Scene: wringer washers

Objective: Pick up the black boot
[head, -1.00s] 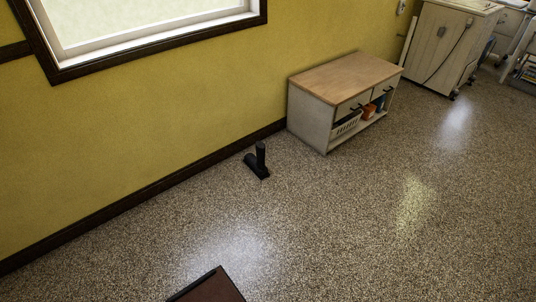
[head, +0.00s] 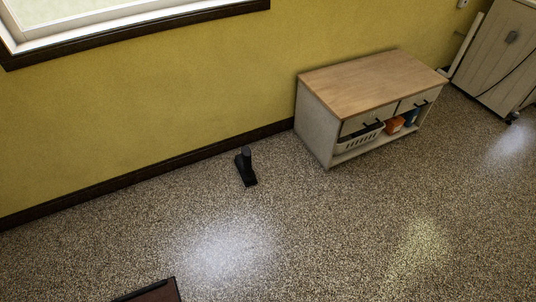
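The black boot (head: 246,168) stands on the speckled floor in the head view, left of the low cabinet and a little out from the wall's dark baseboard. Its shaft points up and its foot points toward the lower right. It looks like one or two dark pieces close together; I cannot tell which. Nothing touches it from above. My gripper is not in the view.
A low cabinet (head: 370,83) with a wooden top, drawers and a white basket (head: 360,138) stands against the yellow wall (head: 150,100). A pale cabinet (head: 500,60) is at the far right. A dark brown flat object (head: 155,292) shows at the bottom edge. The floor before the boot is clear.

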